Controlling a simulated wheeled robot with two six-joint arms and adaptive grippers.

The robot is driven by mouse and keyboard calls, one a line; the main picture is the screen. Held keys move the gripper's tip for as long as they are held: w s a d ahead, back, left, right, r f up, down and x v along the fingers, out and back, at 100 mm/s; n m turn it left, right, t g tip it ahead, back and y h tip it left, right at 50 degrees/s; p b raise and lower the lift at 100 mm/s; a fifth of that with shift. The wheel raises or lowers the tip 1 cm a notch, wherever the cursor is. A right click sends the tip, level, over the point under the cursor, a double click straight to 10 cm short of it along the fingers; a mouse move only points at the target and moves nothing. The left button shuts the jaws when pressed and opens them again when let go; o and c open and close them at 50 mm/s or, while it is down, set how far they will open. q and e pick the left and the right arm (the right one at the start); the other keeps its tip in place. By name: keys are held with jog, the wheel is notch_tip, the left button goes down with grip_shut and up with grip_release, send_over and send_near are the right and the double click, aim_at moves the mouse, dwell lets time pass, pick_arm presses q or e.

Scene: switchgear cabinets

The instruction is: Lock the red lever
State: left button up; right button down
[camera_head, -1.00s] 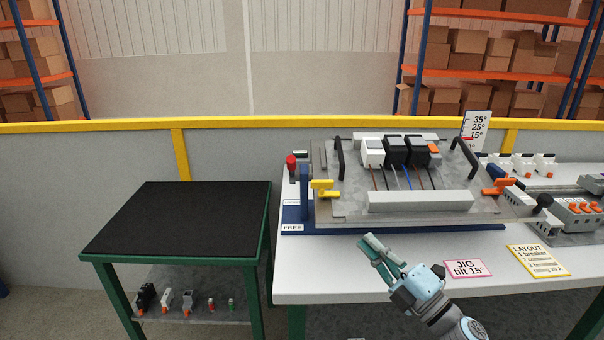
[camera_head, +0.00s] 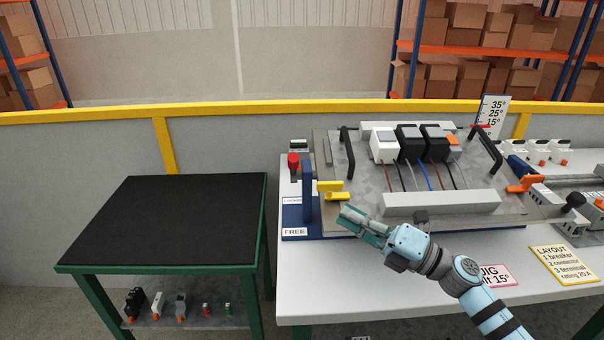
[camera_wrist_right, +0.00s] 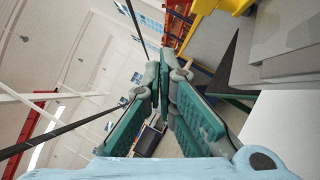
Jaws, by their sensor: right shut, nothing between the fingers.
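The red lever's knob (camera_head: 293,160) stands at the jig's left edge in the head view, behind a blue upright plate (camera_head: 307,195). A FREE label (camera_head: 294,231) lies at the near end of the blue base, and a partly hidden label (camera_head: 292,200) lies farther back. My right gripper (camera_head: 346,217) is shut and empty. It appears in front of the jig's near left corner, just below a yellow clamp (camera_head: 332,189) and to the right of and nearer than the red knob. Its closed fingers (camera_wrist_right: 165,75) also show in the wrist view. My left gripper is out of view.
The tilted jig plate (camera_head: 370,180) carries several devices with wires and two black handles. An orange clamp (camera_head: 525,183) is at its right. A black-topped table (camera_head: 165,220) stands to the left, across a gap. The white bench's front left (camera_head: 320,280) is clear.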

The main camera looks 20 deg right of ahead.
aim_at(293, 166)
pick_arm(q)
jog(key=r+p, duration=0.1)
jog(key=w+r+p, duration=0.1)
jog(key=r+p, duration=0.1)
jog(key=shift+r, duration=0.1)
pick_arm(e)
jog(key=w+d+r+x, duration=0.1)
jog(key=w+d+x, duration=0.1)
jog(key=x, duration=1.1)
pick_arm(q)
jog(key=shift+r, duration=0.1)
pick_arm(e)
jog(key=shift+d, duration=0.2)
